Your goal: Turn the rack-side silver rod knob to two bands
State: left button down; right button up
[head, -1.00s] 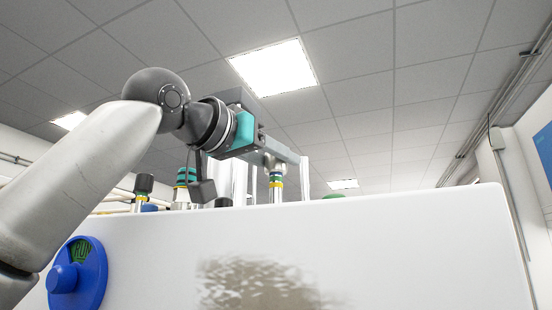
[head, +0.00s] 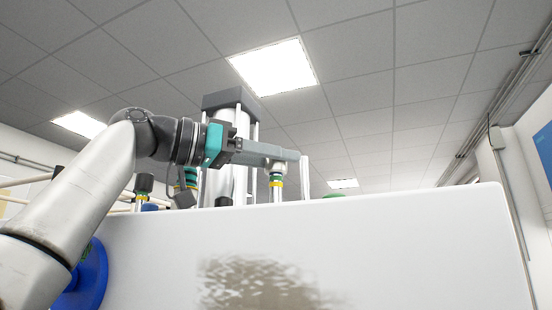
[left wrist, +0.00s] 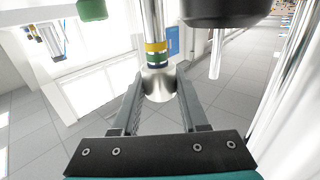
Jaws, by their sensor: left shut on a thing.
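The silver rod knob (left wrist: 158,86) sits at the end of a silver rod in the left wrist view. Yellow, green and dark bands (left wrist: 156,53) circle the rod beside the knob. In the head view the banded rod (head: 276,186) stands behind the white panel, with green and yellow showing; its knob is mostly hidden by the fingers. My left gripper (head: 290,156) reaches in level from the left, and its fingers (left wrist: 160,84) are shut on the silver knob, one on each side. My right gripper is not in view.
The white panel (head: 400,235) fills the foreground. Behind it stand a large silver cylinder (head: 228,119) with a dark cap and a black-topped banded rod (head: 143,184). A blue dial (head: 93,283) is partly behind my left arm. In the wrist view a dark round part (left wrist: 226,10) hangs close.

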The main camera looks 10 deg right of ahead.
pick_arm(q)
jog(key=shift+s+a+r, duration=0.1)
jog(key=shift+r, duration=0.25)
jog(key=c, duration=0.8)
grip_release()
jog(key=o, duration=0.4)
jog(key=shift+f, duration=0.2)
jog(key=shift+c, duration=0.2)
jog(key=v, duration=1.5)
jog(key=shift+b, duration=0.45)
jog(key=shift+a+f, duration=0.1)
